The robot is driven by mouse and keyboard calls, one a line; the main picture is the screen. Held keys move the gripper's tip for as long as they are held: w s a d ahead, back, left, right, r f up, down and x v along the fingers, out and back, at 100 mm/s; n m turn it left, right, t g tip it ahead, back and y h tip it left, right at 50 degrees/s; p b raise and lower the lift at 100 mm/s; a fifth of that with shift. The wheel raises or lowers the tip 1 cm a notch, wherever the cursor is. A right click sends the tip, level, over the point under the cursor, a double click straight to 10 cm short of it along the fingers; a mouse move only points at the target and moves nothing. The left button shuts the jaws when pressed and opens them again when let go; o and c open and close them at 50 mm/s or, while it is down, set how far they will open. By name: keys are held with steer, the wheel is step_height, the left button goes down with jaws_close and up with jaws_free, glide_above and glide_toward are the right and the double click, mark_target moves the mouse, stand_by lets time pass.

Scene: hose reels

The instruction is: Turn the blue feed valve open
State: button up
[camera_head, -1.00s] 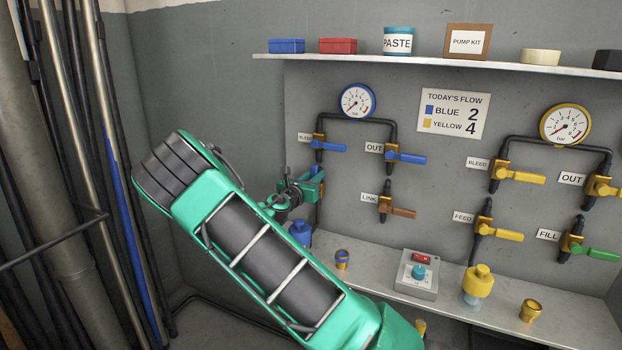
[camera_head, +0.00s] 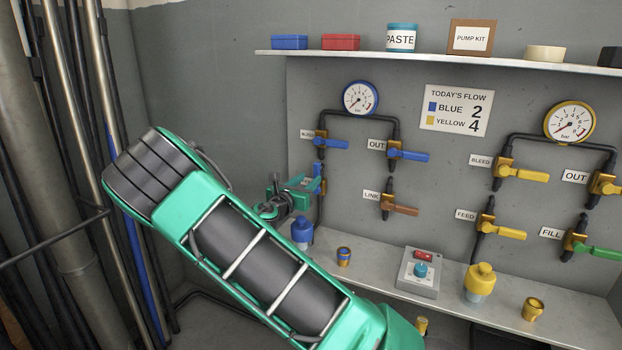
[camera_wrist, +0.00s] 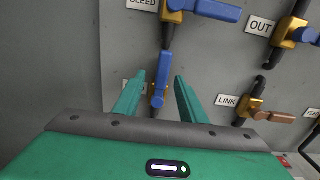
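The blue feed valve's lever (camera_wrist: 161,68) stands nearly upright, in line with its dark pipe. In the head view the blue lever (camera_head: 318,170) shows just right of my gripper (camera_head: 300,184). In the wrist view my gripper (camera_wrist: 160,77) is open, with its two green fingers apart. The lever appears in the gap between the fingertips; I see no contact, and its depth relative to the tips is hard to tell. The valve's label is mostly hidden behind the left finger. My green arm fills the middle of the head view.
The blue bleed valve (camera_wrist: 215,10) is just above, with its lever sideways. The link valve (camera_wrist: 250,105) is to the right. Pipes (camera_head: 80,200) stand at the left.

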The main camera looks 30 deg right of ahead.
steer(key=shift+v, duration=2.05)
steer(key=s+d+f+m+g+y, duration=0.2)
steer(key=s+d+m+g, duration=0.1)
steer(key=s+m, duration=0.3)
steer(key=s+d+f+m+g+y, duration=0.25)
steer(key=s+m, duration=0.25)
steer(key=s, duration=0.3)
steer(key=s+d+f+m+g+y, duration=0.2)
steer(key=s+d+f+m+g, duration=0.1)
steer(key=s+m, duration=0.3)
steer(key=s+a+r+m+y, duration=0.3)
steer(key=s+a+m, duration=0.4)
steer(key=s, duration=0.5)
steer(key=s+a+r+m+y, duration=0.3)
steer(key=s+a+m+y, duration=0.3)
steer(key=s, duration=0.6)
steer(key=shift+a+r+m+g, duration=0.2)
steer(key=shift+a+m+g, duration=0.2)
steer(key=shift+a, duration=0.4)
